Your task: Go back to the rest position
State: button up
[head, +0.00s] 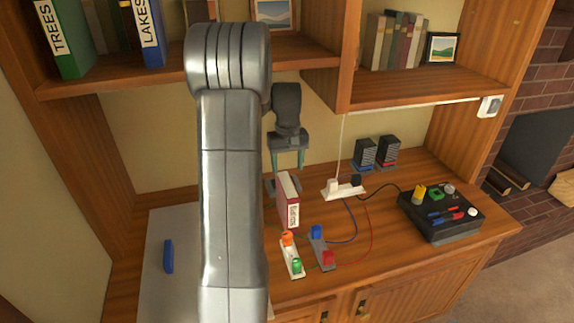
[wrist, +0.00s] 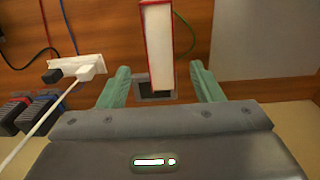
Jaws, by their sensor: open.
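My gripper (head: 288,163) is open, with its teal fingers apart, and hangs just above a red book with a white spine label (head: 288,203). The book stands upright on the desk. In the wrist view the gripper (wrist: 162,75) has a finger on each side, and the top of the red-edged book (wrist: 157,42) shows ahead of and between the fingertips. I see nothing held. The grey arm covers part of the desk and shelf in the head view.
A white power strip (head: 343,189) with cables lies right of the book. Two connector blocks (head: 291,262) (head: 321,252) stand in front. A black box with knobs (head: 440,215) is at the right. A blue handle (head: 168,256) sits on a pale panel at the left. Shelves hang above.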

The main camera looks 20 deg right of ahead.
aim_at(288, 184)
jog(key=shift+f, duration=0.1)
notch_tip(288, 184, down, 12)
jog(key=shift+f+p, duration=0.1)
jog(key=shift+p, duration=0.4)
notch_tip(288, 184, up, 3)
jog(key=shift+f, duration=0.2)
jog(key=shift+r, duration=0.7)
